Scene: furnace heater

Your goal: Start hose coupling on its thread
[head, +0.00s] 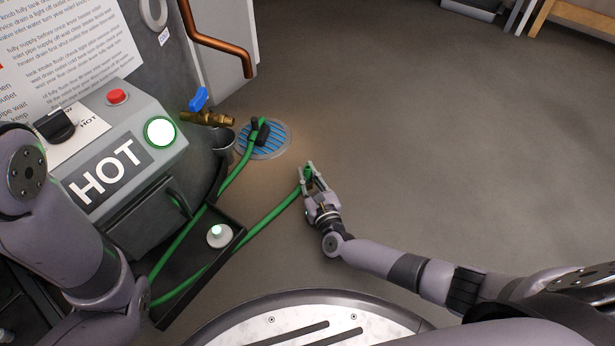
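The green hose (276,214) runs from the black tray up to my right gripper (308,176). The fingers of my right gripper close around the hose end, and a coupling there is too small and covered to make out. A brass drain valve (208,118) with a blue lever (199,98) sticks out from the grey heater, its outlet pointing right. My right gripper is to the right of the valve and lower in the picture, clearly apart from it. My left arm comes in at the left edge, and its gripper is not in view.
The hose's other run reaches a black clip (260,132) over a blue floor drain (268,142). The black tray (222,250) holds a round white part (219,235). A copper pipe (222,45) hangs above. Floor to the right is clear.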

